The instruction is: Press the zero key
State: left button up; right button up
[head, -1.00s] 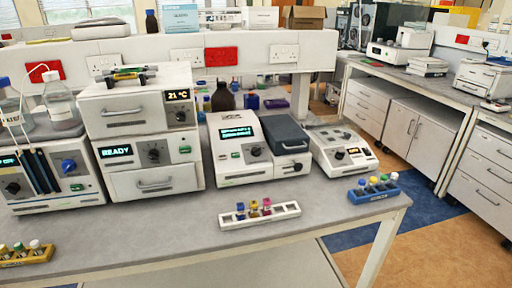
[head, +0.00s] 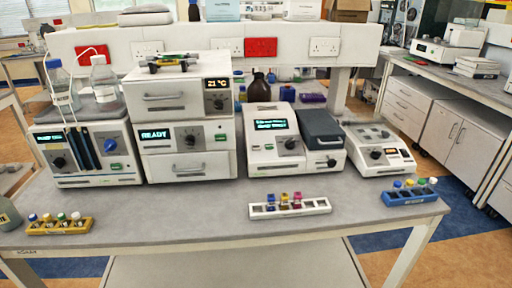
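No key marked zero can be read; key labels are too small. A white instrument with a lit text screen and a dark grey lid (head: 320,124) stands mid-bench; its screen (head: 271,125), small keys (head: 267,147) and a dark knob (head: 291,144) face me. To its right is a low white instrument (head: 372,148) with a dark knob and a small lit amber display. To the left, a stacked white unit (head: 187,95) shows READY and 21 °C, and another unit (head: 95,165) has a blue knob and a green key. Neither gripper is in view.
A white rack (head: 290,209), a blue rack (head: 410,197) and a yellow rack (head: 58,226) with vials stand near the front edge. Bottles (head: 60,85) stand on the left unit. A side bench (head: 440,100) is at right.

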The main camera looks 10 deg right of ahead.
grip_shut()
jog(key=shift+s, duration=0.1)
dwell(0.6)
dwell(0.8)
